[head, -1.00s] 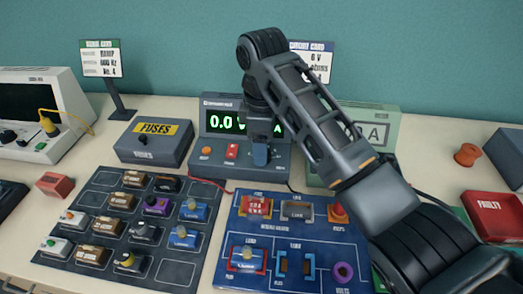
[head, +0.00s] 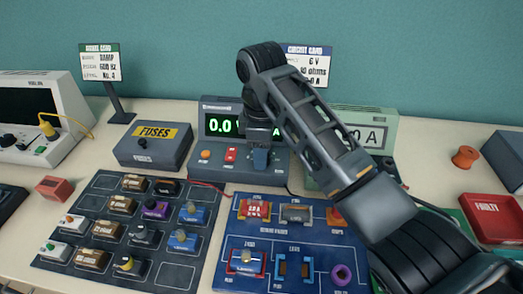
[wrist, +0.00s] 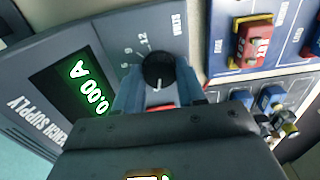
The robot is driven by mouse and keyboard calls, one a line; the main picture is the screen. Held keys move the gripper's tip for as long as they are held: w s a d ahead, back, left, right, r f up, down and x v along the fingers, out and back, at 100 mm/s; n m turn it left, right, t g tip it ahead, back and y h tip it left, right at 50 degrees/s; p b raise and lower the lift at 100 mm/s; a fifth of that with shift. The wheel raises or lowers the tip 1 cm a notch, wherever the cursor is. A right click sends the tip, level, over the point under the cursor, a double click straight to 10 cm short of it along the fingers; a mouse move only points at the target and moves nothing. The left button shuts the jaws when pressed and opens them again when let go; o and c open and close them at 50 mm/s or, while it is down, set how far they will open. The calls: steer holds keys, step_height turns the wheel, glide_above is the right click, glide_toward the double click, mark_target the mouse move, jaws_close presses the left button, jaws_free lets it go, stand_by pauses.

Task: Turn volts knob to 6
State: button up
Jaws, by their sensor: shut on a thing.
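The power supply (head: 215,172) stands at the back middle of the table, its green display (head: 221,126) partly hidden by my arm. In the wrist view the display (wrist: 83,88) reads 0.00 A. The black volts knob (wrist: 158,71) sits on the panel, with printed marks including 6, 9 and 12 beside it. My gripper (wrist: 156,88) is shut on the volts knob, one blue finger on each side. In the head view my gripper (head: 261,158) points down at the panel and hides the knob. Which mark the knob points to is hard to tell.
A blue circuit board (head: 325,247) and a dark component tray (head: 75,228) lie in front of the supply. A fuses box (head: 150,152) stands left of it and a pale green meter (head: 388,119) right. A circuit card (head: 313,66) stands behind. A red faulty bin (head: 493,214) is at right.

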steer(key=shift+r+m+p, duration=0.1)
steer(key=shift+m+p, duration=0.3)
steer(key=shift+p, duration=0.1)
steer(key=shift+c, duration=0.4)
steer(key=shift+m+p, duration=0.85)
steer(key=shift+m, duration=0.05)
steer(key=m, duration=0.5)
steer(key=shift+p, duration=0.35)
steer(key=m, duration=0.5)
steer(key=shift+a, duration=0.1)
steer(key=m, duration=0.5)
steer(key=o, duration=1.1)
steer(key=shift+c, duration=0.2)
